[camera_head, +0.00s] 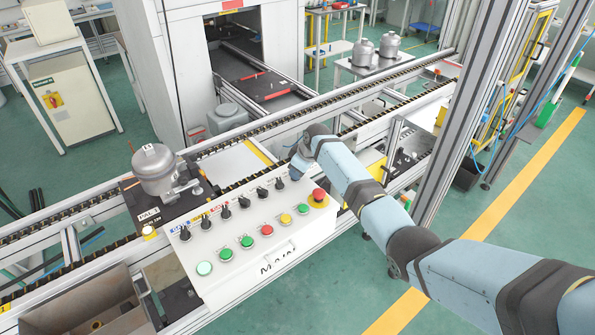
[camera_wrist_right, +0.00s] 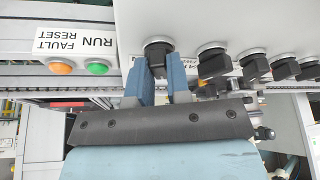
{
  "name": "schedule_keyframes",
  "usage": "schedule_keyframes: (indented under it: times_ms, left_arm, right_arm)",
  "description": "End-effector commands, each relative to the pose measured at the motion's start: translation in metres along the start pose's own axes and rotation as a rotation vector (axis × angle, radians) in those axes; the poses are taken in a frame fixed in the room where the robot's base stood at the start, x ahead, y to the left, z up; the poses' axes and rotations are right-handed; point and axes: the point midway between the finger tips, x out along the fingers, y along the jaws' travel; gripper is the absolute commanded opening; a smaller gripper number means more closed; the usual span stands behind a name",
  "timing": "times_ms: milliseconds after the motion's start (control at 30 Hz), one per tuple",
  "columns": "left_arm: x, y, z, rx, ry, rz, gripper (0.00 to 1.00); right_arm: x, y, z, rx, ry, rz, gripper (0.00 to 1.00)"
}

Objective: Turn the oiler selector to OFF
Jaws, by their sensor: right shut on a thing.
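A white control panel (camera_head: 255,245) carries a row of black selector knobs (camera_head: 244,202) along its upper edge. The small labels are too small to read, so I cannot tell which knob is marked as the oiler. My right gripper (camera_head: 297,172) is at the right end of this row, its fingers mostly hidden by my own wrist. In the right wrist view, its two blue fingers (camera_wrist_right: 157,72) are on either side of the end black selector knob (camera_wrist_right: 158,51) and shut on it. The knob's pointing direction is hard to tell. My left gripper is not in view.
Green, red and yellow buttons (camera_head: 267,230) and a red emergency stop (camera_head: 319,195) sit below the knobs. More knobs (camera_wrist_right: 212,62) stand close beside the gripped one. A grey compressor (camera_head: 155,170) sits on the conveyor left of the panel. An aluminium post (camera_head: 465,110) rises at right.

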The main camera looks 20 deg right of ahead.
Motion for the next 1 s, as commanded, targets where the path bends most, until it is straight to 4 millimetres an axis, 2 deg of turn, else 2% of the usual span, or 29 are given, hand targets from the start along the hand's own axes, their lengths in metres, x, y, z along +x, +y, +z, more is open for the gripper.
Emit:
schedule_keyframes:
  times_ms: [100,133,200,233,500,633,767,1000]
  left_arm:
    - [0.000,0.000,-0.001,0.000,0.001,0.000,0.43]
    - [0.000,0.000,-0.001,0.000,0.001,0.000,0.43]
    - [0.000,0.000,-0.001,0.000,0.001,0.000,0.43]
    - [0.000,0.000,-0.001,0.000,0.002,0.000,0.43]
    - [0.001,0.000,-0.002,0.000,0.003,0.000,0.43]
    - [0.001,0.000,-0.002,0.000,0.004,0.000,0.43]
    - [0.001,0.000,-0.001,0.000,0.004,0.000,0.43]
    - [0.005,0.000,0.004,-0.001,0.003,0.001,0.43]
  right_arm:
    - [0.000,0.000,0.000,-0.002,0.000,0.001,0.00]
    - [0.000,0.000,0.000,-0.002,0.000,0.001,0.24]
    - [0.000,0.000,0.000,-0.002,0.000,0.001,0.40]
    - [0.000,0.000,0.000,-0.002,0.000,0.001,0.43]
    - [-0.001,0.000,0.000,-0.001,0.000,0.001,0.43]
    - [-0.011,0.001,-0.001,-0.002,0.002,0.003,0.43]
    - [-0.033,0.001,0.000,-0.002,0.001,0.005,0.43]
    - [-0.089,0.001,0.000,-0.003,0.002,0.005,0.43]
